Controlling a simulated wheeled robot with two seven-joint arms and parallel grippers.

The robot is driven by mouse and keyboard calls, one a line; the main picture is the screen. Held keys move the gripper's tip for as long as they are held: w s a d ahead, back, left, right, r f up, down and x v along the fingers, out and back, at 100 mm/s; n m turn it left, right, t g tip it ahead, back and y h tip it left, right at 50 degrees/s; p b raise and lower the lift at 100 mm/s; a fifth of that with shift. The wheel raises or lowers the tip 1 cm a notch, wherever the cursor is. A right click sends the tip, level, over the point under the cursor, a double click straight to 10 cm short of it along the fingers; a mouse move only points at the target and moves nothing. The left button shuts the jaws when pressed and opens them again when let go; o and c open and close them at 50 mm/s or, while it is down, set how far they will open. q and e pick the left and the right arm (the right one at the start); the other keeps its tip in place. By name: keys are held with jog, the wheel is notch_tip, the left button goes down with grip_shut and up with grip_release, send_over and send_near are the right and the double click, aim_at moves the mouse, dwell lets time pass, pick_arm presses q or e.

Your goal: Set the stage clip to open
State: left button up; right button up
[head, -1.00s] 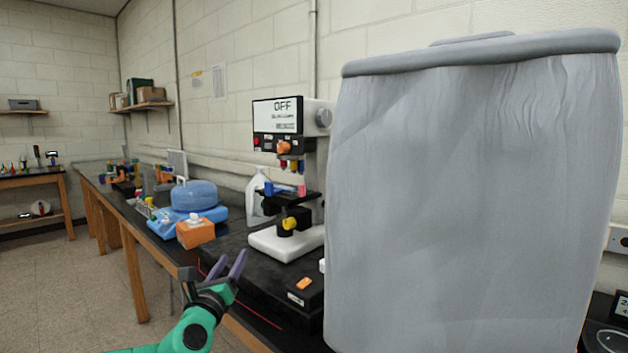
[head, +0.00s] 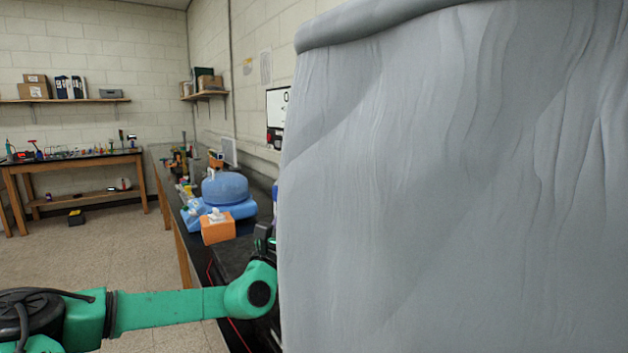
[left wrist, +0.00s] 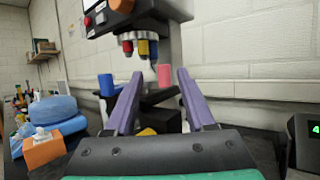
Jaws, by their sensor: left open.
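The microscope shows in the left wrist view, with its objective turret (left wrist: 138,42) above the dark stage (left wrist: 157,97). A blue piece (left wrist: 106,84) and a pink piece (left wrist: 165,74) stand on the stage; which one is the stage clip, and its setting, I cannot tell. A yellow knob (left wrist: 147,132) is partly hidden below. My left gripper (left wrist: 160,76) is open and empty, its purple fingers pointing at the stage, with the pink piece seen between the tips. In the head view the grey cover hides the stage and the fingers. My right gripper is not in view.
A large grey covered object (head: 430,190) fills the right of the head view. On the bench left of the microscope are an orange box (head: 216,228) and a blue domed item (head: 225,188). A dark device with green digits (left wrist: 308,130) stands at right in the wrist view.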

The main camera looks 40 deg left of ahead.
aim_at(311, 194)
pick_arm(q)
jog(key=p+x, duration=0.1)
jog(key=x, duration=0.3)
jog(key=p+x, duration=0.1)
jog(key=x, duration=0.3)
jog(key=shift+w+d+f, duration=0.1)
jog(key=shift+w+d, duration=0.05)
jog(key=shift+w, duration=0.3)
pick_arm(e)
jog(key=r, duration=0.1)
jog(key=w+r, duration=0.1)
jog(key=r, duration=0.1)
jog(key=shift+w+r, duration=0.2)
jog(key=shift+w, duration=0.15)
